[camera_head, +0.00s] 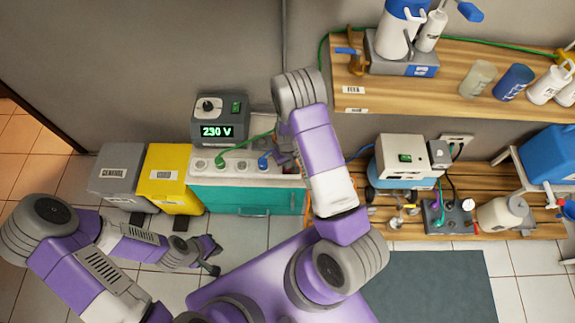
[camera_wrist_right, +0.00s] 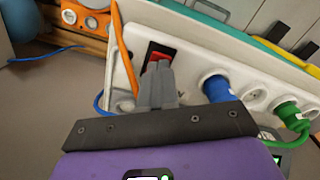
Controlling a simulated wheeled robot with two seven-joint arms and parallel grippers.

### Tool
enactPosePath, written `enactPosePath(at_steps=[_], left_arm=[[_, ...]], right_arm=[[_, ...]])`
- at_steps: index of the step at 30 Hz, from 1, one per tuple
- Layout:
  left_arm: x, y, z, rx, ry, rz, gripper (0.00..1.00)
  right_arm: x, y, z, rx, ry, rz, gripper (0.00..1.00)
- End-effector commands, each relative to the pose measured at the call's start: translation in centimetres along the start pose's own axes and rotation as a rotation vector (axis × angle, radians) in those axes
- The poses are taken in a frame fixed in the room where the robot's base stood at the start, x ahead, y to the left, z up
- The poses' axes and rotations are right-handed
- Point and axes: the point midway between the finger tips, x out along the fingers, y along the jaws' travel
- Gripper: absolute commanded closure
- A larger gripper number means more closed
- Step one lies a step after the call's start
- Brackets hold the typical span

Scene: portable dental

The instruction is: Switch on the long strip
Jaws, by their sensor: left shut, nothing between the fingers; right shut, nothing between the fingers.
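The long strip (camera_head: 250,167) is a white bar with a row of round sockets on the teal cabinet (camera_head: 240,200). Its near end shows large in the right wrist view (camera_wrist_right: 188,62). A red rocker switch in a black frame (camera_wrist_right: 160,54) is on that end. My right gripper (camera_wrist_right: 160,68) is shut and empty. Its fingertips overlap the switch's lower part; I cannot tell whether they touch it. In the head view my right gripper (camera_head: 286,155) is partly hidden by its arm. My left gripper (camera_head: 213,257) is shut and empty, low in front of the yellow bin.
A blue plug (camera_wrist_right: 216,88) and a green plug (camera_wrist_right: 292,118) sit in the strip's sockets. An orange cable (camera_wrist_right: 122,50) runs beside the switch. A 230 V box (camera_head: 218,118) stands behind the strip. Grey (camera_head: 117,170) and yellow (camera_head: 170,172) bins stand left; shelves (camera_head: 450,85) are right.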

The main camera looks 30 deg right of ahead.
Motion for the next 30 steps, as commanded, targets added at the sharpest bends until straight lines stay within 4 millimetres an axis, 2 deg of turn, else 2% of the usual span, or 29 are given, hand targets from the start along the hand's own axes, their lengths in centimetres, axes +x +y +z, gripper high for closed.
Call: enactPosePath(at_steps=[30], left_arm=[[0.9,-0.3,0.0,0.0,0.0,0.0,1.0]], right_arm=[[1.2,0.0,0.0,0.0,0.0,0.0,1.0]])
